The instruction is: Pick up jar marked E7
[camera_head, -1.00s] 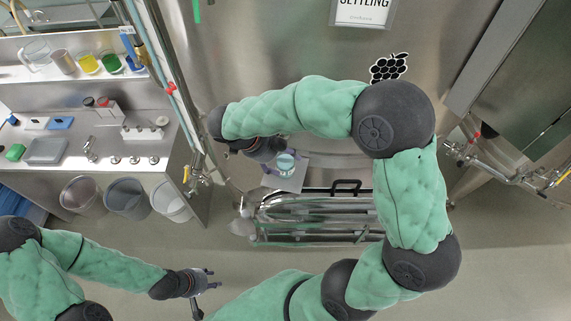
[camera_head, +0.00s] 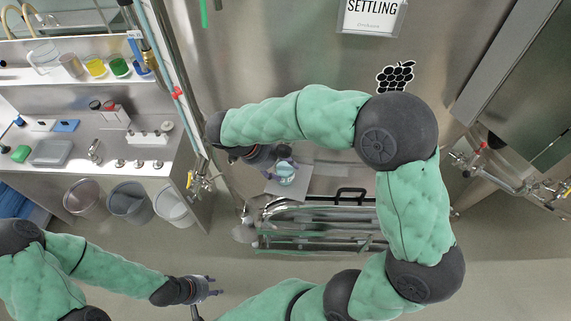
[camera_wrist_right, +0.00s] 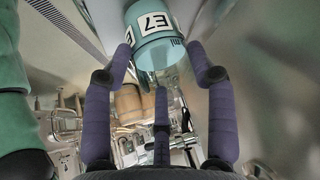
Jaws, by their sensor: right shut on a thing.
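The jar marked E7 (camera_wrist_right: 148,24) is a teal and clear jar with a white label in the right wrist view. In the head view the jar (camera_head: 287,174) is small, at or just above a pale panel (camera_head: 300,188). My right gripper (camera_wrist_right: 160,62) is shut on the jar, with dark purple fingers on both sides and a third finger below it. In the head view the right gripper (camera_head: 280,161) reaches it from the left. I cannot tell whether the jar is clear of the panel. My left gripper (camera_head: 214,287) is open and empty over the floor.
A trolley-like frame with steel tubes (camera_head: 320,230) stands below the jar, with a black handle (camera_head: 350,196). A steel vat (camera_head: 290,60) rises behind. A bench (camera_head: 90,135) with lab ware and several bins (camera_head: 130,200) are at left. The floor at lower right is clear.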

